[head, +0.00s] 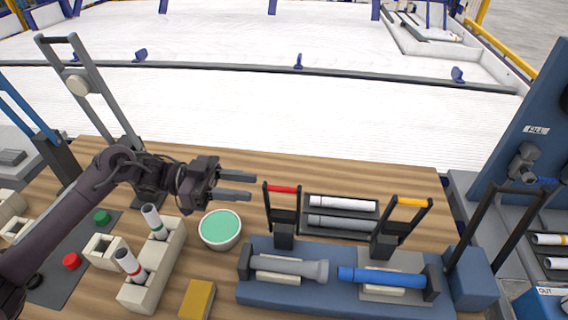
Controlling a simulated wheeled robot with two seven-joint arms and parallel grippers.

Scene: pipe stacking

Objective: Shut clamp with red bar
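The clamp with the red bar (283,189) stands at the back left of a blue fixture (330,304). Its black handle frame points up, with the red bar across the top. A grey pipe (290,267) lies in the fixture in front of it, end to end with a blue pipe (382,277). My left gripper (240,186) is just left of the red bar, at about its height in the picture. Its two fingers point right and are apart, with nothing between them. I do not see my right gripper.
A second clamp with a yellow bar (411,202) also stands raised to the right. A rack with white and grey tubes (342,203) lies between the clamps. A bowl with green contents (220,229) sits below my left gripper. A yellow block (198,299) is nearer.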

